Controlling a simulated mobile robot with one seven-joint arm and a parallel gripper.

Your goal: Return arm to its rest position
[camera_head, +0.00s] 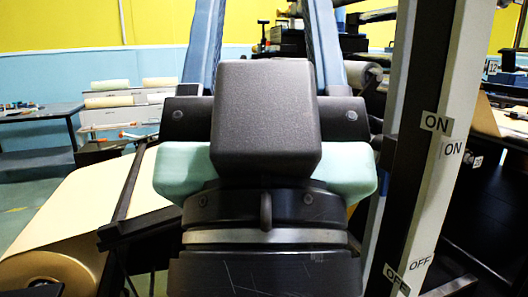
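A large dark assembly that looks like the end of my own arm fills the middle of the head view. It has a dark grey block on top, pale green parts on both sides, and a black round section with a silver band below. My gripper seems to be part of it, but no fingertips can be made out clearly. I cannot tell whether it is open or shut, and I see nothing held.
A brown kraft roll (48,272) with its paper sheet (85,205) lies at left. A dark post marked ON and OFF (425,150) stands close at right. Blue uprights (205,42) rise behind. A table (40,113) stands far left, with open floor near it.

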